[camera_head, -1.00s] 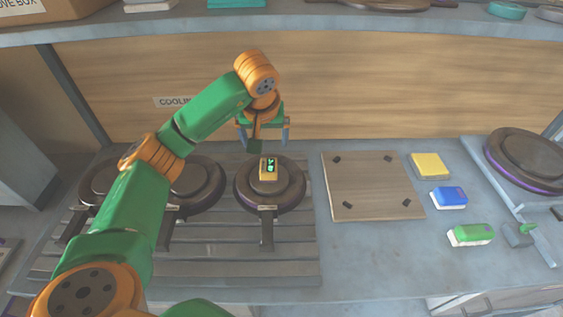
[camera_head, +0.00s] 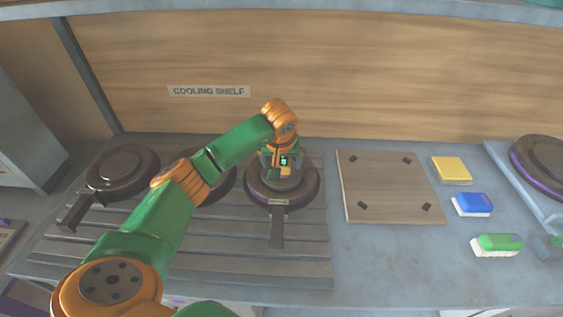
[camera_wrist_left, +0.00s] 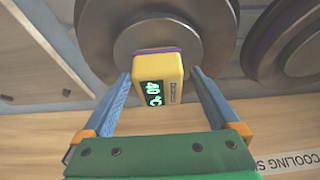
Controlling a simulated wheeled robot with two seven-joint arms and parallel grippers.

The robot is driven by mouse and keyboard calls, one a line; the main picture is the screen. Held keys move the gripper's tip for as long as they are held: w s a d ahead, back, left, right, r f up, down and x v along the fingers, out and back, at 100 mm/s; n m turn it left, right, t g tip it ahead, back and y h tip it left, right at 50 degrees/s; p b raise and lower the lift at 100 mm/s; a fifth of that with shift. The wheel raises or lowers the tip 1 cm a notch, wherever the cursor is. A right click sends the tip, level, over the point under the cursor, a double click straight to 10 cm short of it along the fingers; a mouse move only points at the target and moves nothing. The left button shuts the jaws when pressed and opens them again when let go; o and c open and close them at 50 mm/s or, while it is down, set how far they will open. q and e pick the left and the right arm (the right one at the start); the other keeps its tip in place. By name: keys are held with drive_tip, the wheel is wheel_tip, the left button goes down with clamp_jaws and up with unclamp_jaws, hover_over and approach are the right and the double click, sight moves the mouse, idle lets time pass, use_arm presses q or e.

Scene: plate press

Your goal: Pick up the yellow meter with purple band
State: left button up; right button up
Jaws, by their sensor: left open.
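The yellow meter (camera_wrist_left: 168,70) has a purple band at its far end and a dark display reading 40 °C in green in the left wrist view. It rests on a round dark plate (camera_wrist_left: 200,18). In the left wrist view my left gripper (camera_wrist_left: 158,82) is open, with one blue finger on each side of the meter. Whether the fingers touch it is not clear. My right gripper is not in view.
Two more round dark plates, one at the left (camera_head: 122,170), sit on the slatted rack (camera_head: 200,245). To the right are a wooden board (camera_head: 390,188), a yellow pad (camera_head: 452,168), a blue block (camera_head: 472,203) and a green brush (camera_head: 498,243). A shelf edge (camera_head: 300,8) runs above.

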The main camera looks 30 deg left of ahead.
use_arm(q)
clamp_jaws()
idle(0.3)
